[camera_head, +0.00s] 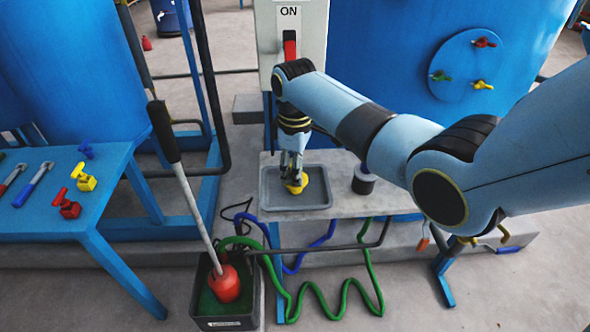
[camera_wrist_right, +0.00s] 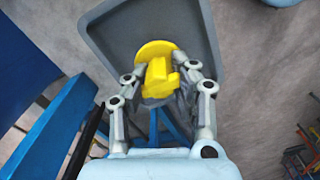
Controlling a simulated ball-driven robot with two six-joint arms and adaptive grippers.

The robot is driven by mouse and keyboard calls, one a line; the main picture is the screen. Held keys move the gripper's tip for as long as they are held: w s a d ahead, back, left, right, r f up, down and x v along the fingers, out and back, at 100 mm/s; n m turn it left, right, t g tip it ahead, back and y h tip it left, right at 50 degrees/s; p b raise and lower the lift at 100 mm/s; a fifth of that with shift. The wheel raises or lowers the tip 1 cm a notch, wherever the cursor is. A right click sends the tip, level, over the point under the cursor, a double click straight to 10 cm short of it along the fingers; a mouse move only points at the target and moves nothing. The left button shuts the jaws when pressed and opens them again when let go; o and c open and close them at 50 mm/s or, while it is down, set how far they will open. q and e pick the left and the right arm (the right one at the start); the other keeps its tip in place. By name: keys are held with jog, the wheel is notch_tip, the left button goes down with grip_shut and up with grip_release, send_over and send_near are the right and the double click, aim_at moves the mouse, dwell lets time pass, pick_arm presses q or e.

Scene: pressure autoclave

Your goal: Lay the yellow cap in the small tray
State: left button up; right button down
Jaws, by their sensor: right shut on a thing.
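The yellow cap (camera_head: 296,186) is between the fingers of my right gripper (camera_head: 292,178), over the small grey tray (camera_head: 323,204). In the right wrist view the yellow cap (camera_wrist_right: 160,75) has a round disc and a raised block, and the fingers of the right gripper (camera_wrist_right: 162,92) close on it from both sides. The tray (camera_wrist_right: 195,25) shows around and behind the cap. I cannot tell whether the cap touches the tray floor. My left gripper is not in view.
A dark round object (camera_head: 363,180) stands right of the tray on the grey bench (camera_head: 345,208). A blue table (camera_head: 60,217) with tools and valves stands left. A switch box (camera_head: 300,50) is behind.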

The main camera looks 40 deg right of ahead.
jog(key=c, duration=1.1)
grip_release()
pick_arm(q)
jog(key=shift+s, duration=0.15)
pick_arm(e)
jog(key=shift+r, duration=0.2)
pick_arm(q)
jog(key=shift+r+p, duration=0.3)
pick_arm(e)
notch_tip(320, 180, up, 12)
jog(key=shift+f, duration=0.15)
